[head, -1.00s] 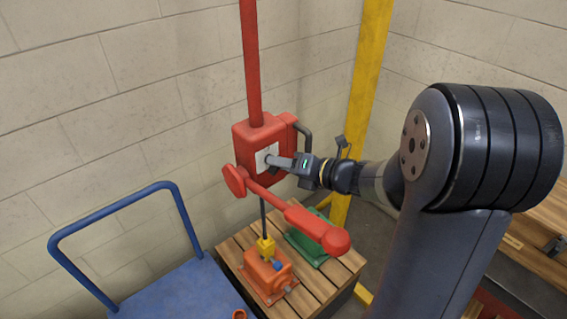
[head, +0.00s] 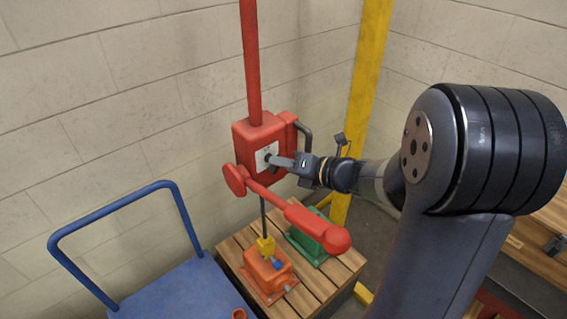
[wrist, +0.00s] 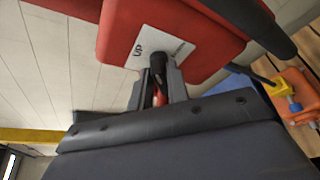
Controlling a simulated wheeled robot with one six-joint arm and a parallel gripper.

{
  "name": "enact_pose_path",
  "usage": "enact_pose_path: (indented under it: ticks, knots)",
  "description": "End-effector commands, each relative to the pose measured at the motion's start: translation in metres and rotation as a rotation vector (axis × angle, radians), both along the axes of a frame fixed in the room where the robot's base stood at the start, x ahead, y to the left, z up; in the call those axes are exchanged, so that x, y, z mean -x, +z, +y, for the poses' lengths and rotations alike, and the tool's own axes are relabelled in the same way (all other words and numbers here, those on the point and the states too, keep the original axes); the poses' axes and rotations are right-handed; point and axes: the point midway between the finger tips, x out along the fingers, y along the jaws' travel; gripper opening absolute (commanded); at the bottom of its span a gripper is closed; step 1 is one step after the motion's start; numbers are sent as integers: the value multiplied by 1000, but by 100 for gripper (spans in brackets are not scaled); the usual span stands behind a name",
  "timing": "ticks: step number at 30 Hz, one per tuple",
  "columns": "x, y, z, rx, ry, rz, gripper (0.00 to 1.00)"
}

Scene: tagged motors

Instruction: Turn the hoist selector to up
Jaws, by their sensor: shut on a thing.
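The red hoist box (head: 244,139) hangs on a red pole, with a pale selector plate (head: 262,155) on its front. My gripper (head: 272,160) is at that plate, coming from the right. In the wrist view the red box (wrist: 215,30) and the white plate (wrist: 140,47) with a dark printed mark lie straight ahead. My gripper (wrist: 160,85) is shut on the dark selector knob (wrist: 158,64), which stands out from the plate. The fingers hide part of the knob, so I cannot tell which position it points to.
A red lever arm (head: 300,216) extends below the box. An orange motor (head: 268,272) with a yellow hook block (head: 265,246) and a green motor (head: 312,238) stand on a wooden pallet (head: 310,290). A blue cart (head: 185,290) is at left, a yellow post (head: 362,90) behind.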

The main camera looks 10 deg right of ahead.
Motion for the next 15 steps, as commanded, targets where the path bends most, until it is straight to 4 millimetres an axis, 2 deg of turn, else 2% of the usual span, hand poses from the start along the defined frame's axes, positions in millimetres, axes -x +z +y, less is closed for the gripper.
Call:
enact_pose_path:
  ticks: [15]
  knots:
    - [3,0,4,322,1,-220,0]
